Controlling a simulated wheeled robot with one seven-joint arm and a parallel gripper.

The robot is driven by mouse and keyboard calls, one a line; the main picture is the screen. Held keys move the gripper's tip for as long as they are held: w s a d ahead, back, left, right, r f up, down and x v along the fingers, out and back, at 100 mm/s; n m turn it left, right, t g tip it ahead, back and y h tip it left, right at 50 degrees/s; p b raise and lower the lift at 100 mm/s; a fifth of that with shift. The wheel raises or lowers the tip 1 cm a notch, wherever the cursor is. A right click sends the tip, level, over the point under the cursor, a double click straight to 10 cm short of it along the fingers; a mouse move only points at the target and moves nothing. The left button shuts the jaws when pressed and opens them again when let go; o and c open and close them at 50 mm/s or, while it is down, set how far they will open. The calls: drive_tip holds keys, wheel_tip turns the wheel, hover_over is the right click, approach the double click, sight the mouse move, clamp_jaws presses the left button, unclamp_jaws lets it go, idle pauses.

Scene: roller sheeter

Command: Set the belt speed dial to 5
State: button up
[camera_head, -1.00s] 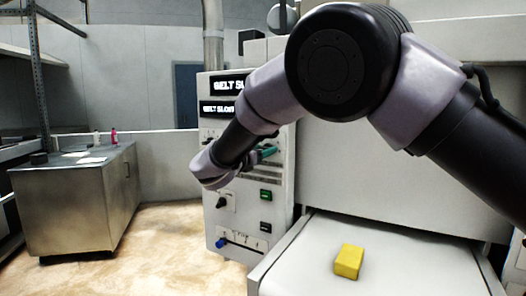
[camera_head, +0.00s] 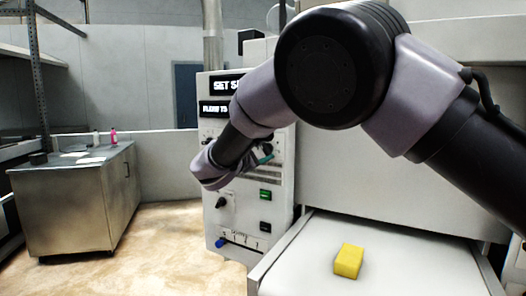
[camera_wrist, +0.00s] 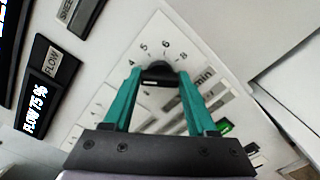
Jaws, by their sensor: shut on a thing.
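The control panel (camera_head: 234,225) stands left of the conveyor, under my raised arm. In the head view my gripper (camera_head: 265,154) is at the panel's upper right, and my forearm hides the dial.
Two displays, one reading "SET S..." (camera_head: 227,85) and one "FLOW 75 %" (camera_wrist: 38,108), are on the panel. A yellow block (camera_head: 348,261) lies on the belt (camera_head: 400,265).

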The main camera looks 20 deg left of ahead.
drive_tip(key=m, duration=0.5)
drive_tip(key=shift+m, duration=0.3)
drive_tip(key=m, duration=0.5)
drive_tip(key=shift+f, duration=0.15)
drive_tip(key=shift+m, duration=0.3)
drive_tip(key=o, duration=1.4)
drive_tip(key=shift+c, duration=0.2)
drive_tip(key=s, duration=1)
drive_tip(key=shift+s+a, duration=0.4)
drive_tip(key=shift+a, duration=0.05)
